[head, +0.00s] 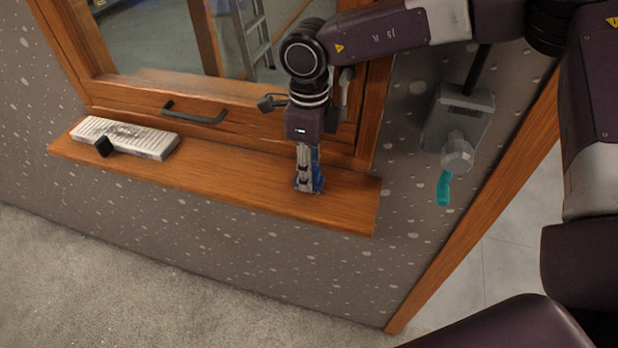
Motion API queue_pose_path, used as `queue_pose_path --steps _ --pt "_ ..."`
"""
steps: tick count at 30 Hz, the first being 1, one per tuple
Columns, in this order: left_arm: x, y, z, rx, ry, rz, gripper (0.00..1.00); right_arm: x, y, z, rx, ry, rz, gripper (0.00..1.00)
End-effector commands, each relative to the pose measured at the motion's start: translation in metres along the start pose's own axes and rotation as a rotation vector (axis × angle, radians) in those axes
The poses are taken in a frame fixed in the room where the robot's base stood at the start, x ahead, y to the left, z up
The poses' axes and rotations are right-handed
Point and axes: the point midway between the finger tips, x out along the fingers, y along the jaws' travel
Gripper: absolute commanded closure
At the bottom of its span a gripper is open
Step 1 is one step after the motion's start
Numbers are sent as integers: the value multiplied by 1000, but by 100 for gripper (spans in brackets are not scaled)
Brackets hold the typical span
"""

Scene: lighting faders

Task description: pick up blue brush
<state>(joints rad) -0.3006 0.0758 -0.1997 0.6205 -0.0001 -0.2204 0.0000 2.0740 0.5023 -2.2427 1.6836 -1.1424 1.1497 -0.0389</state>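The blue brush (318,184) is at the right part of the wooden window sill, and only small blue patches of it show. My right gripper (305,185) points down at it from above, with its fingertips at the sill's height. The fingers cover most of the brush. They are seen nearly edge-on, so I cannot tell whether they are closed on it or only beside it. My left gripper is not in view.
The wooden sill (235,180) runs under a wooden-framed window with a dark handle (195,115). A white fader panel (125,137) with a small black block (103,146) lies at its left. A grey wall box (457,118) with a teal piece (443,188) hangs right.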

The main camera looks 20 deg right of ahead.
Motion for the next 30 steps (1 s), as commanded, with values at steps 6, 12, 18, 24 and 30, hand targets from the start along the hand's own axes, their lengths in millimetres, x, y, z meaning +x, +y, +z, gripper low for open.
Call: queue_pose_path --steps 6,12,18,24,30 --pt "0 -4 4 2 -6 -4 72 -1 0 0 0 -1 -1 97" --pt "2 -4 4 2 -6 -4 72 -4 -1 1 1 -3 -1 97" --pt "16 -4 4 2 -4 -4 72 -32 -1 2 3 -7 -3 97" --pt "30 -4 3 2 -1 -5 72 -72 -1 1 1 -5 -3 97" --pt "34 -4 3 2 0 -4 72 -96 0 1 1 -2 0 97"
